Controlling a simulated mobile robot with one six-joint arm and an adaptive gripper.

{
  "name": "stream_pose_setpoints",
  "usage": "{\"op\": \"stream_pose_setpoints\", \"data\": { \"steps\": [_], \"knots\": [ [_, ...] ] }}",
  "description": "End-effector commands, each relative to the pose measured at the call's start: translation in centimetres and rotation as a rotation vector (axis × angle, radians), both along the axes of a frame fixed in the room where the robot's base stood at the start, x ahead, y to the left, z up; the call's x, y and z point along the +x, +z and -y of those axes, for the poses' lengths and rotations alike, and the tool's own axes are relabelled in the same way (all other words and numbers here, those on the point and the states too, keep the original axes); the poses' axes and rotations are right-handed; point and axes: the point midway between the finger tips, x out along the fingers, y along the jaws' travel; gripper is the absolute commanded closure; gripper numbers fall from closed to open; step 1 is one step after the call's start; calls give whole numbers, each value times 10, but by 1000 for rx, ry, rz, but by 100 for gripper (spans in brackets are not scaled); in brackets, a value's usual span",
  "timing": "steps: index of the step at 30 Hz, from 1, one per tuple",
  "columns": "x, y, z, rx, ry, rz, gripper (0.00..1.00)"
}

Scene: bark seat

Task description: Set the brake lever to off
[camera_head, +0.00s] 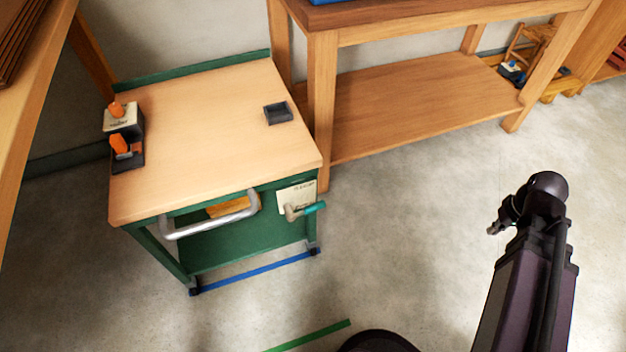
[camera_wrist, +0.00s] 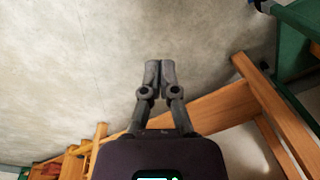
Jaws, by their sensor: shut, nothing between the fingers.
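The brake lever (camera_head: 313,208) has a teal grip and a pale metal pivot. It is mounted on a cream label plate (camera_head: 296,194) at the front right of a green cart (camera_head: 212,245) with a wooden top. The lever points right, roughly level and tilted slightly up. The plate's lettering is too small to read. My gripper (camera_head: 495,229) is well to the right of the lever, over open floor and touching nothing. In the wrist view, my gripper (camera_wrist: 159,68) has its fingertips together and empty. The lever cannot be made out there.
A grey push handle (camera_head: 212,222) sticks out from the cart's front, left of the lever. A wooden workbench (camera_head: 420,100) stands behind. The floor (camera_head: 410,225) between cart and arm is clear.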

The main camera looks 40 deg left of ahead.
Motion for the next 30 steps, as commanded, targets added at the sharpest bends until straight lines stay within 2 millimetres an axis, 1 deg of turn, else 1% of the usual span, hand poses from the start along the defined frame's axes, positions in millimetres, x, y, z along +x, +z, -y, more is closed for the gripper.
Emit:
{"op": "stream_pose_setpoints", "data": {
  "steps": [1,3,8,12,14,18,23,24,30],
  "knots": [
    [1,16,-18,14,77,-2,100],
    [-2,23,-40,36,184,-4,100],
    [-9,36,-90,88,428,-6,100],
    [-20,46,-134,138,641,-2,100],
    [-25,49,-152,161,732,-1,100],
    [-40,58,-195,215,942,5,100],
    [-62,67,-243,283,1181,18,100],
    [-68,70,-255,301,1240,22,100],
    [-103,82,-311,395,1534,41,100]
  ]
}}
